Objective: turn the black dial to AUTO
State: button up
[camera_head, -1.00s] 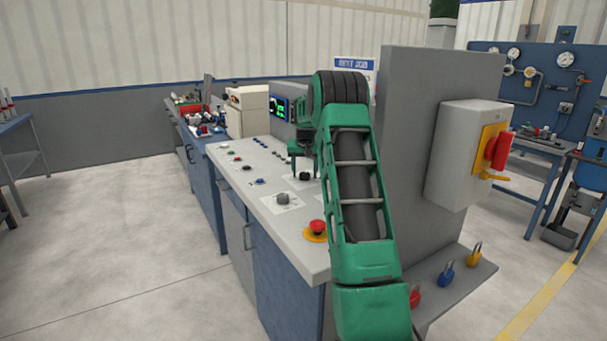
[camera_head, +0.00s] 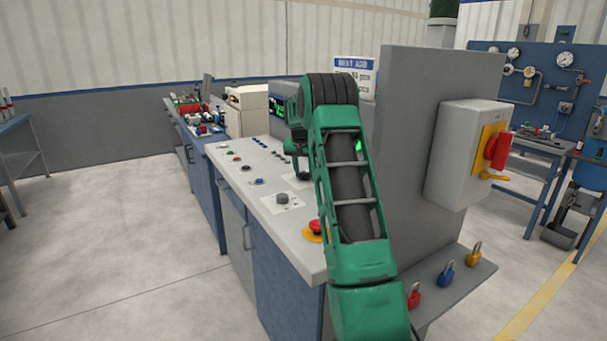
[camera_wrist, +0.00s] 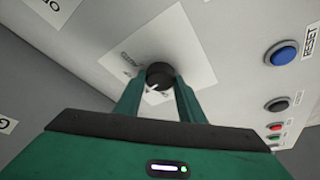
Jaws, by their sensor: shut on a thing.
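The black dial (camera_wrist: 159,74) sits on a white label plate (camera_wrist: 190,50) on the light grey panel in the wrist view. My gripper (camera_wrist: 158,88) has its two green fingers on either side of the dial, shut on it. A white pointer mark shows on the dial near the lower left.
A blue RESET button (camera_wrist: 283,53) and several smaller buttons line the panel to the right. In the head view, a grey knob (camera_head: 283,198) and a red emergency stop (camera_head: 316,227) sit nearer on the console. A grey upright panel (camera_head: 425,150) stands right of my arm.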

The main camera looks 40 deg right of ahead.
jog(key=m+g, duration=0.1)
jog(key=m, duration=0.1)
jog(key=m+g, duration=0.1)
jog(key=m, duration=0.4)
jog(key=shift+w+a+g+h, duration=0.25)
jog(key=shift+w+g+h, duration=0.05)
jog(key=shift+w+g, duration=0.1)
jog(key=m, duration=0.1)
jog(key=m+g, duration=0.1)
jog(key=m, duration=0.2)
jog(key=shift+w+d+g, duration=0.1)
jog(key=shift+w+g, duration=0.15)
jog(key=shift+g, duration=0.05)
jog(key=shift+w+r+m+g, duration=0.1)
jog(key=shift+m+g, duration=0.2)
jog(key=shift+m, duration=0.8)
jog(key=shift+w+r+m, duration=0.1)
jog(key=shift+m, duration=0.2)
jog(key=o, duration=1)
jog(key=shift+o, duration=0.2)
jog(key=shift+d, duration=0.1)
